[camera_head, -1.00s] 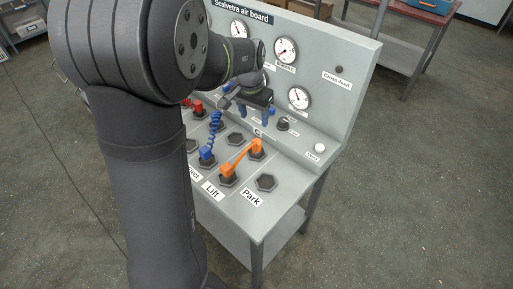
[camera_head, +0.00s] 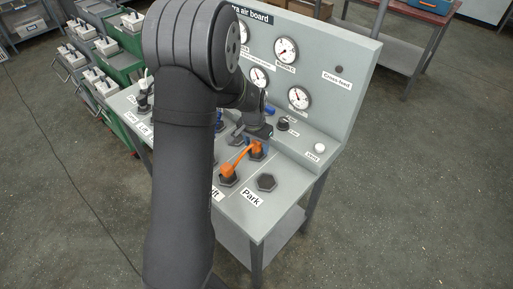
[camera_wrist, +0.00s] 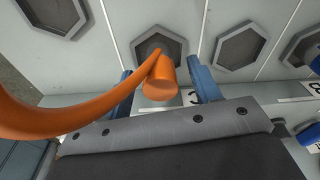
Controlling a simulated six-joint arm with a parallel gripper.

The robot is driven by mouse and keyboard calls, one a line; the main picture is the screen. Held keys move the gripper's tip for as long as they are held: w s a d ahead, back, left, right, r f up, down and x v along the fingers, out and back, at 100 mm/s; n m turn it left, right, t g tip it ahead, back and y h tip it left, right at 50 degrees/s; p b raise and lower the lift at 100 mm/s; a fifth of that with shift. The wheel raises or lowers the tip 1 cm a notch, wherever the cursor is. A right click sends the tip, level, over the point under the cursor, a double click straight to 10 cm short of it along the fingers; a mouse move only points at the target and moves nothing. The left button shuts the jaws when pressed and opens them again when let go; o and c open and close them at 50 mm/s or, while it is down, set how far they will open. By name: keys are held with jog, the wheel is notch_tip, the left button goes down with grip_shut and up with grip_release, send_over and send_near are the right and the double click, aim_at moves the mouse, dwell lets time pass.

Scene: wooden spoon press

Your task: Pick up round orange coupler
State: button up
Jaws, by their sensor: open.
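The round orange coupler (camera_wrist: 160,80) is a short orange cylinder with a curved orange hose. In the wrist view it stands between the two blue fingers of my gripper (camera_wrist: 164,84), which is open, with visible gaps on both sides. A hexagonal socket (camera_wrist: 172,42) lies just beyond the coupler. In the head view the coupler (camera_head: 256,148) is at the far end of the orange hose (camera_head: 240,158), just below my dark gripper body. The hose's near end has an orange block (camera_head: 228,171) at another hexagonal socket. My fingertips are mostly hidden there.
An empty hexagonal socket (camera_head: 267,182) is beside the Park label (camera_head: 251,199). The upright gauge panel (camera_head: 335,95) stands close behind my gripper. A black knob (camera_head: 283,124) and white button (camera_head: 320,148) are to the right. Blue parts (camera_wrist: 310,130) show at the wrist view's right edge.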

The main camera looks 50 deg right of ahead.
jog(key=shift+f, duration=0.35)
jog(key=shift+c, duration=0.5)
jog(key=c, duration=1)
